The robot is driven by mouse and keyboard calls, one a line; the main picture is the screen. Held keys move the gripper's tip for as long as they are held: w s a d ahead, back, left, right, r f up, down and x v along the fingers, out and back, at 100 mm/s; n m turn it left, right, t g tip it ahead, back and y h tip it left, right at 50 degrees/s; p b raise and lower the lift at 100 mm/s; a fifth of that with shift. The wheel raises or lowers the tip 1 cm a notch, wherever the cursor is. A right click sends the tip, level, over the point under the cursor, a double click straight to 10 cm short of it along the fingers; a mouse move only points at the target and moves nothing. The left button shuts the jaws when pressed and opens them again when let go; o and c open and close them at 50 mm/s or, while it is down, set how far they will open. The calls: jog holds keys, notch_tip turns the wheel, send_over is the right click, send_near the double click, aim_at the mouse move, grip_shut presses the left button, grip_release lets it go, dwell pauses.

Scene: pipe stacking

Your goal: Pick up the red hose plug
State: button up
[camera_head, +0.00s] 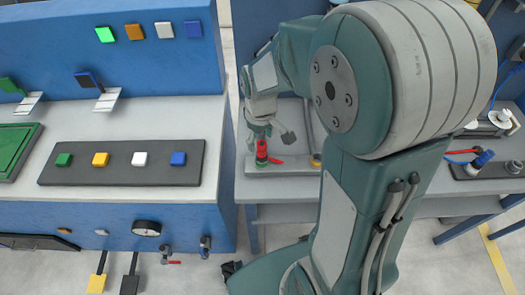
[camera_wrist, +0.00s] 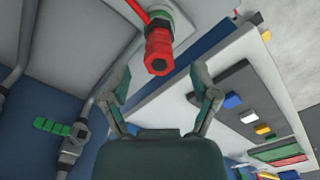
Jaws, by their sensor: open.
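The red hose plug (camera_head: 262,152) stands on a green-ringed fitting on a grey base plate (camera_head: 295,164) on the bench. In the wrist view the red plug (camera_wrist: 158,52) points toward the camera, with a thin red piece running off to the upper left. My gripper (camera_head: 272,131) is just above the plug in the head view. In the wrist view my gripper (camera_wrist: 160,80) has its fingers spread, with the plug's end just beyond the gap between them. Nothing is held, and no contact shows.
Left of the plug is a panel (camera_head: 120,176) with green, yellow, white and blue buttons. Another fitting with blue and red hoses (camera_head: 482,158) stands farther right.

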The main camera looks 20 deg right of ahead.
aim_at(261, 151)
notch_tip(261, 151, down, 4)
jog(key=shift+s+a+f, duration=0.1)
jog(key=shift+s+a, duration=0.05)
jog(key=shift+d+f, duration=0.25)
jog(key=shift+f, duration=0.05)
jog(key=shift+d, duration=0.15)
jog(key=c, duration=1.1)
jog(key=shift+a, duration=0.2)
grip_shut()
